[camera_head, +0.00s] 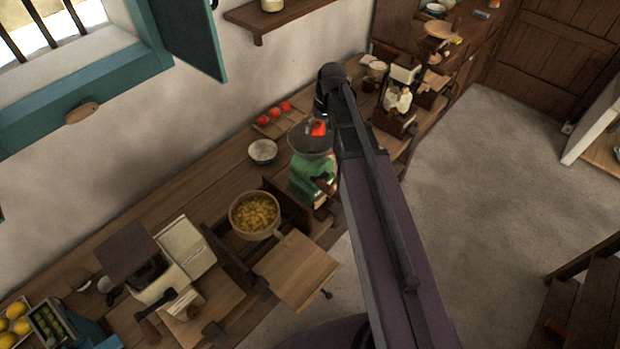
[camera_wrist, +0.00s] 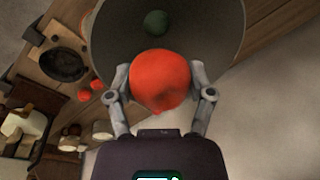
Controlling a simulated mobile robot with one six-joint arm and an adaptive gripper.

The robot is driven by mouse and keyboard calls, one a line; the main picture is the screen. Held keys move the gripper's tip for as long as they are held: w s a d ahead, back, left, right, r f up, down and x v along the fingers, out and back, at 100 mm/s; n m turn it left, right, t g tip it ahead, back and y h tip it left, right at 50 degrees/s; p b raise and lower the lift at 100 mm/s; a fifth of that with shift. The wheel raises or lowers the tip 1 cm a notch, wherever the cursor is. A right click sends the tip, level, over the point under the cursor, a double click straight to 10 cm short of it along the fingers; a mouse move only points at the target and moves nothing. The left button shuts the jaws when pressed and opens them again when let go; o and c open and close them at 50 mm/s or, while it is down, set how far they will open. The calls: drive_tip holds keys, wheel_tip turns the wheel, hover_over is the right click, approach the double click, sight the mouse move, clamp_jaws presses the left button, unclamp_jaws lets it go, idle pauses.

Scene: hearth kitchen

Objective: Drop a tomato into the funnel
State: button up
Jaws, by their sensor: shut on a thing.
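A red tomato (camera_wrist: 160,82) is held between the two fingers of my gripper (camera_wrist: 160,90) in the wrist view. The grey funnel (camera_wrist: 217,38) lies beyond the tomato, its wide mouth facing the camera, with a dark green round spot inside it. In the head view the tomato (camera_head: 318,128) shows over the funnel (camera_head: 303,146), which sits on top of a green machine (camera_head: 308,178). My gripper in the head view is mostly hidden behind my arm. The exact height of the tomato above the funnel cannot be told.
Several more tomatoes (camera_head: 274,113) lie on a board behind the funnel. A pale bowl (camera_head: 262,151) stands left of it, and a bowl of yellow pieces (camera_head: 254,214) stands nearer. A wooden stand with pale items (camera_head: 397,98) is to the right.

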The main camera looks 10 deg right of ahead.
drive_tip(key=shift+f+b, duration=0.45)
drive_tip(key=shift+f, duration=0.25)
drive_tip(key=o, duration=1.1)
drive_tip(key=shift+r, duration=0.15)
